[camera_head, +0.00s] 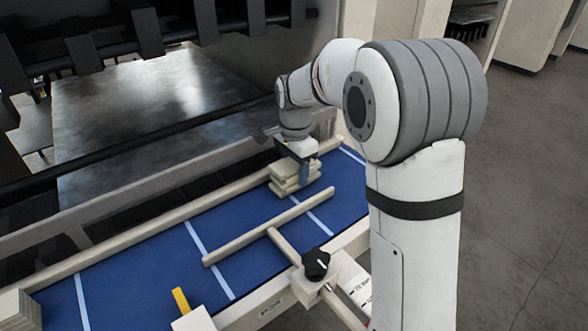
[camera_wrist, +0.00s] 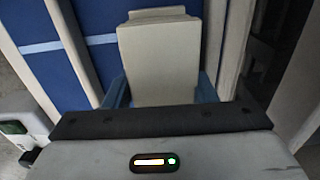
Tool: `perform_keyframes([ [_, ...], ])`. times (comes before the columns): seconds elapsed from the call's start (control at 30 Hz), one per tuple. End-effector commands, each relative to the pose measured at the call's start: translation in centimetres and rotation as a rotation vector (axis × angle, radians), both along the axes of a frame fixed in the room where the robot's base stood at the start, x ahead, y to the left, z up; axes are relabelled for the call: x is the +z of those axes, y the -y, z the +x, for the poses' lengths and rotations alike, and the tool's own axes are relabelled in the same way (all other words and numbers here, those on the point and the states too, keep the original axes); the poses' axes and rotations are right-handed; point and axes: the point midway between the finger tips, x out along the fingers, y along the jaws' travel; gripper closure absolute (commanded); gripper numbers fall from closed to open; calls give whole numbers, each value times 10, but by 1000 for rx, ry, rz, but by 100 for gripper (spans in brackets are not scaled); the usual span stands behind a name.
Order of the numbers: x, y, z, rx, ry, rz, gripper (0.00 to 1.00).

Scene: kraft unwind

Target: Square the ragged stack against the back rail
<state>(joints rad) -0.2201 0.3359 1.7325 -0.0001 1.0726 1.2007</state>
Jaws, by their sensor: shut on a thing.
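The ragged stack (camera_head: 288,188) is several cream slabs on the blue belt, with uneven edges. My gripper (camera_head: 298,166) reaches down over it from the far side of my arm. In the wrist view, the stack's top slab (camera_wrist: 160,60) sits between my two blue fingers (camera_wrist: 160,92), which are shut on it. A lower layer (camera_wrist: 157,13) peeks out past its far edge. The back rail (camera_head: 150,222) is a long cream bar along the belt's far edge. It also shows right of the slab in the wrist view (camera_wrist: 237,45). I cannot tell whether the stack touches the rail.
A cream bar (camera_head: 245,238) on a stem lies across the belt (camera_head: 140,280) in front of the stack, with a black knob (camera_head: 316,262) nearer. A yellow piece (camera_head: 181,299) and another cream stack (camera_head: 16,308) are at lower left. Dark machinery (camera_head: 100,55) stands beyond the rail.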

Motion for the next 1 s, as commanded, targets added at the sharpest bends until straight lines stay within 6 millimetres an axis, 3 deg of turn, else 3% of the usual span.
perform_keyframes([
  [0.33, -2, 0, 0, 1, 0, 0, 72],
  [0.37, -2, 0, 0, 1, 0, 0, 48],
  [0.67, -2, -1, 0, 1, 0, 0, 24],
  [1.0, -2, -2, 0, 2, 2, 2, 24],
])
